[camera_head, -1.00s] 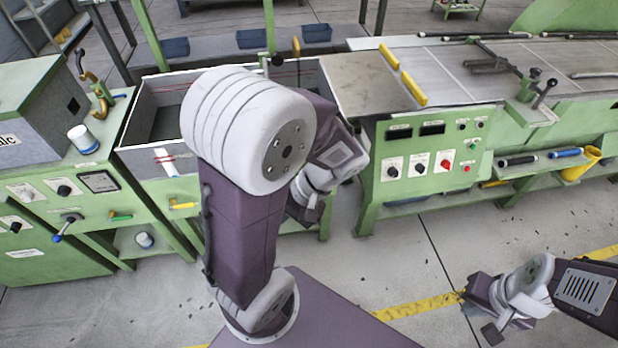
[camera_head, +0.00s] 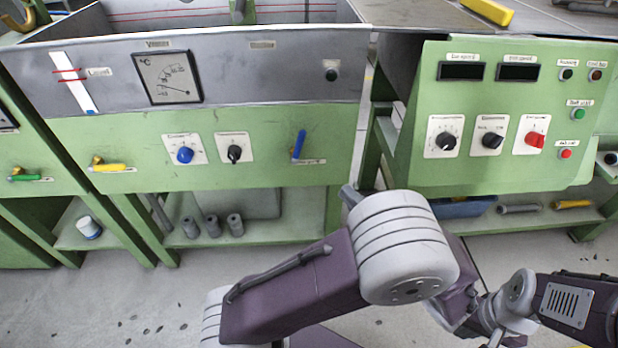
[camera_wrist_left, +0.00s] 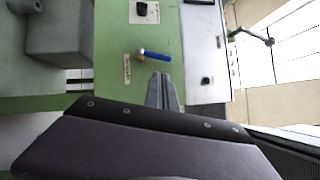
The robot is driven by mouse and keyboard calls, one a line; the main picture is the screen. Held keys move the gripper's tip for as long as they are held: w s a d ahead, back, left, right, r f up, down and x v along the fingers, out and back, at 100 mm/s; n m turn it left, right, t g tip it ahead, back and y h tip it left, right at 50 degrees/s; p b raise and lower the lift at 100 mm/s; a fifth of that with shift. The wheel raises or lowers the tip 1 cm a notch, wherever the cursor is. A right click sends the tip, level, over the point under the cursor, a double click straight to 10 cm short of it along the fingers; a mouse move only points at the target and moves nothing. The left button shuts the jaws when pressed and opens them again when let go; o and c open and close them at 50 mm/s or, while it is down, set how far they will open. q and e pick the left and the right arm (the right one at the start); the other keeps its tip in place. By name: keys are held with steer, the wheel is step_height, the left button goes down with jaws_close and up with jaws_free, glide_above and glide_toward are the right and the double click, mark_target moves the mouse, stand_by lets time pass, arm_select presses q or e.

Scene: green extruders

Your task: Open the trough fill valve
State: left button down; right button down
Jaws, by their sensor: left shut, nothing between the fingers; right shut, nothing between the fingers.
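A blue lever valve (camera_head: 298,145) stands upright on the green front panel below the grey trough (camera_head: 225,75). Its small label is too small to read clearly. The lever also shows in the left wrist view (camera_wrist_left: 155,55), lying sideways there on a brass base. My left gripper (camera_wrist_left: 162,80) is shut and empty, close to the lever and apart from it in that picture. In the head view its tip (camera_head: 348,194) shows below and right of the lever; the rest is hidden behind my arm. My right gripper (camera_head: 496,338) is shut and empty at the bottom right, partly hidden.
A blue knob (camera_head: 185,154) and a black knob (camera_head: 234,153) sit left of the lever. A yellow lever (camera_head: 108,168) and a green lever (camera_head: 25,178) are further left. A control box (camera_head: 510,120) stands at right. Grey cylinders (camera_head: 212,226) stand on the shelf below.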

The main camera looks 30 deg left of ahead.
mark_target(302, 145)
arm_select(q)
steer(key=shift+w, duration=0.1)
steer(key=b+x, duration=0.5)
steer(key=x, duration=0.8)
steer(key=shift+w+a+b, duration=0.15)
steer(key=shift+a+b, duration=0.15)
steer(key=shift+b, duration=0.1)
steer(key=shift+w+a, duration=0.1)
